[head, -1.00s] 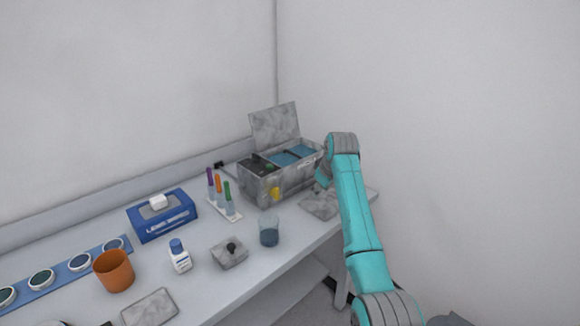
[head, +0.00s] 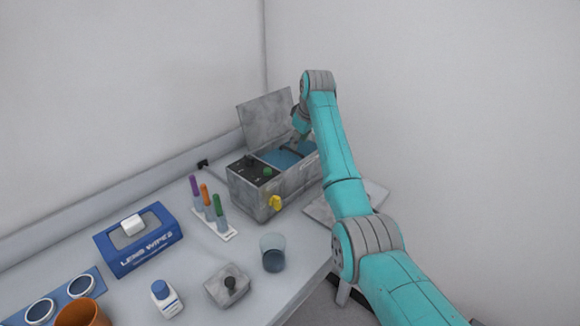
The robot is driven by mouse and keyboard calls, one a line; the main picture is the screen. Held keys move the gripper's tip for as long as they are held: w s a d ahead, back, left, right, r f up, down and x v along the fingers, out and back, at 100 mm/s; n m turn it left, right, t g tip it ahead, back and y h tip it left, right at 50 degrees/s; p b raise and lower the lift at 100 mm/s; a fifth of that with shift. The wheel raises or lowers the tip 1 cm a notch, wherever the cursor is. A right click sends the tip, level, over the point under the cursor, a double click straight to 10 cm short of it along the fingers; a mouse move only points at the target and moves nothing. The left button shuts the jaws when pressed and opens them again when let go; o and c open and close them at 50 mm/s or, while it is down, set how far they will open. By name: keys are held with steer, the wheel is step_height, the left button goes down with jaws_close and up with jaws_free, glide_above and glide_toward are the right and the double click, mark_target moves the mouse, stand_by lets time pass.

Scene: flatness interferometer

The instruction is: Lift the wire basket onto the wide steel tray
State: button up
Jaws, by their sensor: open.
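A grey metal bath (head: 258,205) stands on the bench with its lid (head: 265,117) raised and blue liquid (head: 277,157) inside. A thin dark bar (head: 292,147) crosses the opening; it may be the handle of the wire basket, whose mesh I cannot make out. The wide steel tray (head: 318,211) lies flat to the right of the bath, partly covered by my arm. My gripper (head: 304,138) is over the right part of the bath, open, small and mostly hidden by my wrist. I cannot tell whether it touches the bar.
A beaker (head: 273,254), a grey block with a black knob (head: 228,286), a rack of coloured tubes (head: 213,212) and a blue wipes box (head: 138,240) stand left of the tray. A white bottle (head: 166,298) and an orange cup (head: 82,314) are at the front left.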

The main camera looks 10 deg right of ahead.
mark_target(295, 153)
steer(key=shift+x, duration=4.25)
steer(key=shift+w+r, duration=0.1)
steer(key=shift+d, duration=0.1)
jaws_close()
